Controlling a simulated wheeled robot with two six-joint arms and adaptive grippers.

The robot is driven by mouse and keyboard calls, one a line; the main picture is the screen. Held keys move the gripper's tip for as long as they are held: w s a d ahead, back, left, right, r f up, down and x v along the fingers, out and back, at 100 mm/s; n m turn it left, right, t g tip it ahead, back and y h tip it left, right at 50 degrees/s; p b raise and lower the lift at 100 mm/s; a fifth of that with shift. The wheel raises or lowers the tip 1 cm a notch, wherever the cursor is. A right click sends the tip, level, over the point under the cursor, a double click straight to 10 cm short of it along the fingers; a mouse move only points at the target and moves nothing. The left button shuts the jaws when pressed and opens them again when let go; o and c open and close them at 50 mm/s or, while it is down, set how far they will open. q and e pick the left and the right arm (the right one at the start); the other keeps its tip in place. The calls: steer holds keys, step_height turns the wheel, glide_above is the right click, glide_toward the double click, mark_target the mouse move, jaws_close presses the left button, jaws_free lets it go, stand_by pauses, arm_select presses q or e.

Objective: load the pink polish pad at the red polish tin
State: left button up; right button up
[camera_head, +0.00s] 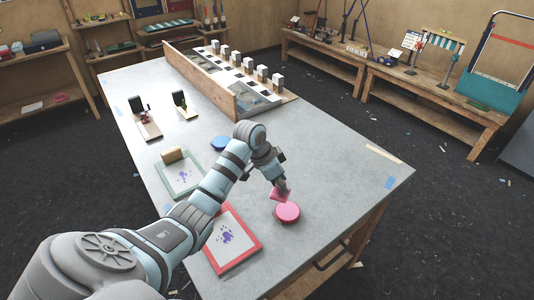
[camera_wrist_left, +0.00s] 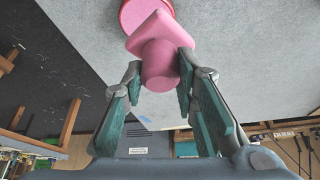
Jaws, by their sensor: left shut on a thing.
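The pink polish pad (camera_wrist_left: 160,45) has a flat square head and a round grip. My left gripper (camera_wrist_left: 160,64) is shut on its grip, as the left wrist view shows. In the head view the pad (camera_head: 276,195) is at the end of the left gripper (camera_head: 284,184), tilted, at the upper left edge of the round red polish tin (camera_head: 288,213). The tin's top is pink and its side red. It also shows at the top of the left wrist view (camera_wrist_left: 128,18), partly behind the pad. I cannot tell whether pad and tin touch. My right gripper is not in view.
A red-framed picture (camera_head: 240,262) and a green-framed one (camera_head: 168,186) lie on the grey table (camera_head: 345,165). A blue round tin (camera_head: 219,143) is behind my left arm. A wooden rack (camera_head: 185,62) with several white-and-grey blocks stands at the back. The table's right side is clear.

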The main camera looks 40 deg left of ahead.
arm_select(q)
steer(key=d+m, duration=0.1)
steer(key=m, duration=0.1)
steer(key=d+m+g+h, duration=0.1)
steer(key=m, duration=0.1)
steer(key=shift+w+d+r+m, duration=0.2)
steer(key=shift+w+m, duration=0.1)
steer(key=shift+w, duration=0.1)
step_height(320, 180, down, 6)
steer(key=m+b, duration=0.1)
steer(key=b, duration=0.2)
steer(key=m+b, duration=0.1)
steer(key=b, duration=0.2)
steer(key=shift+w+d+f+g+h, duration=0.1)
steer(key=shift+d+f+g+h, duration=0.1)
steer(key=shift+g+h, duration=0.2)
steer(key=shift+r, duration=0.1)
steer(key=shift+a+r, duration=0.1)
steer(key=shift+f, duration=0.55)
stand_by(1.0)
